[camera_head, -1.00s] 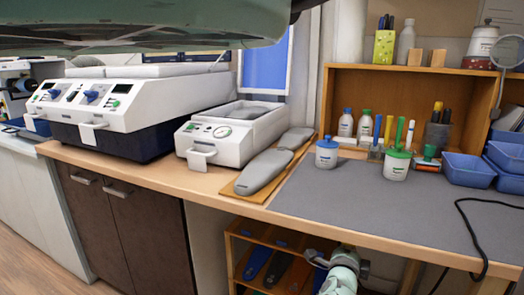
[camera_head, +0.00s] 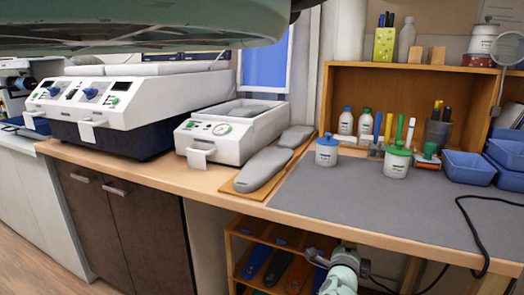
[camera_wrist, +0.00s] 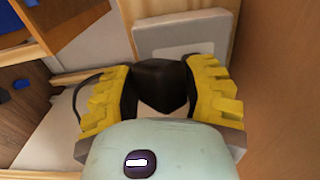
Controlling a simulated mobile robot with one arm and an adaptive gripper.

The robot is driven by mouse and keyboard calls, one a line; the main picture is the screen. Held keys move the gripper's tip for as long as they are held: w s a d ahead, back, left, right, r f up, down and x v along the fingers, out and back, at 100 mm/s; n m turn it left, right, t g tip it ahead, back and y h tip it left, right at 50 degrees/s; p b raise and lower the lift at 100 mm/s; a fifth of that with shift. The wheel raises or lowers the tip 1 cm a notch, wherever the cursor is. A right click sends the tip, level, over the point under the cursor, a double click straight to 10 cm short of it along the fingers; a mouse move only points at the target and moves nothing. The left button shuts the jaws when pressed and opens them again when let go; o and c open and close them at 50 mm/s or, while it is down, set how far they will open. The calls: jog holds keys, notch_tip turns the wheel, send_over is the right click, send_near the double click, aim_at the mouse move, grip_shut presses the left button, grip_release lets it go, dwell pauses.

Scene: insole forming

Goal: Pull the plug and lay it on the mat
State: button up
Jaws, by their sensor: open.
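In the wrist view, a black plug (camera_wrist: 162,84) sits at a pale wall socket plate (camera_wrist: 186,38). My gripper (camera_wrist: 160,97) has its yellow ridged fingers on either side of the plug; it is open, and I cannot tell whether either finger touches it. A dark cord (camera_wrist: 84,88) shows beside the left finger. In the head view, my gripper is hidden below the bench edge, with only my arm showing. The grey mat (camera_head: 350,207) lies on the bench top, and a black cable (camera_head: 467,213) crosses its right part and hangs over the front edge.
Two lidded jars, a blue-lidded one (camera_head: 327,152) and a green-lidded one (camera_head: 397,160), stand at the mat's back. Blue bins (camera_head: 466,166) are at the right. An open shelf (camera_head: 247,244) stands under the bench. The mat's middle is clear.

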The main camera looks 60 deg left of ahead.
grip_shut()
jog(key=shift+s+d+r, duration=0.1)
jog(key=shift+s, duration=0.1)
dwell(0.3)
jog(key=shift+s+d, duration=0.15)
jog(key=shift+s, duration=0.25)
jog(key=shift+p+v, duration=0.55)
jog(key=shift+v, duration=1.8)
jog(key=s+p, duration=0.2)
jog(key=s, duration=1.1)
jog(key=shift+d, duration=0.45)
